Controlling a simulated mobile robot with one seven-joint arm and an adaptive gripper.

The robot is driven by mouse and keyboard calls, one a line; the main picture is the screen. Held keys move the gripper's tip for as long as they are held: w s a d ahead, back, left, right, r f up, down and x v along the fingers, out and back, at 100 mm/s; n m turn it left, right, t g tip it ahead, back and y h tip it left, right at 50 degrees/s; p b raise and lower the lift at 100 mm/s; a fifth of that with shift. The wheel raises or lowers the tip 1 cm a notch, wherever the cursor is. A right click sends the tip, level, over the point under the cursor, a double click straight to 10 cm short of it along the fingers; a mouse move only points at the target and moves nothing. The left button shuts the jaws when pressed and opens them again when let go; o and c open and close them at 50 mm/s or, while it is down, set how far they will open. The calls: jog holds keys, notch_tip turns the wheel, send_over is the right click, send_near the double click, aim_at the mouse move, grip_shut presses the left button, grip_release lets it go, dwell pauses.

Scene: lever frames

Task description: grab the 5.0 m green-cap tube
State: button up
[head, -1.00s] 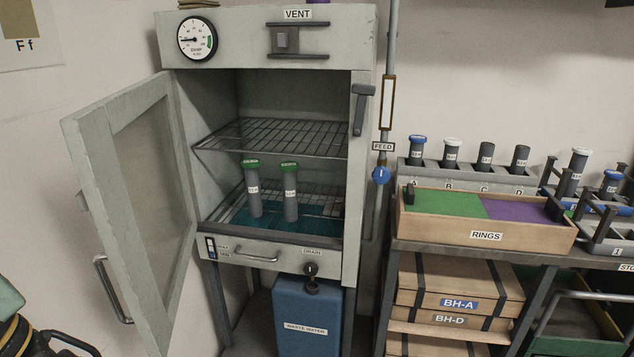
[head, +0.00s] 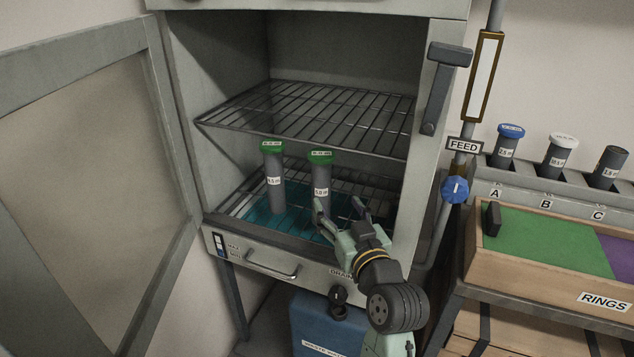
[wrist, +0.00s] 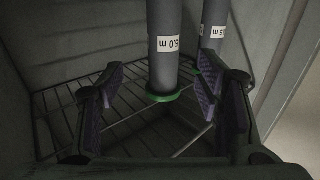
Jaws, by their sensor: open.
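The 5.0 m green-cap tube (head: 322,172) stands upright on the right of two grey tubes inside the open cabinet. My gripper (head: 338,208) is open and empty, in front of and slightly right of the tube's lower part. In the wrist view the tube shows between the spread fingers (wrist: 158,90); I cannot tell if it is within their reach. The second green-cap tube (head: 274,182) stands just left of it, its label unclear.
A wire shelf (head: 310,115) is above the tubes. The cabinet door (head: 90,170) stands open at left. The front sill (head: 250,248) runs below. At right are a FEED pipe (head: 485,75), a tube rack (head: 520,188) and a RINGS box (head: 545,285).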

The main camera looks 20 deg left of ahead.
aim_at(325, 186)
jog(key=p+x, duration=0.1)
jog(key=x, duration=0.3)
jog(key=shift+w+a+r, duration=0.1)
jog(key=shift+w+a, duration=0.05)
jog(key=shift+a, duration=0.05)
jog(key=x, duration=0.1)
jog(key=p+x, duration=0.1)
jog(key=x, duration=0.1)
jog(key=p+x, duration=0.1)
jog(key=x, duration=0.1)
jog(key=shift+a+r, duration=0.2)
jog(key=shift+r, duration=0.1)
jog(key=shift+a+f, duration=0.1)
jog(key=shift+a, duration=0.05)
jog(key=shift+c, duration=0.3)
grip_shut()
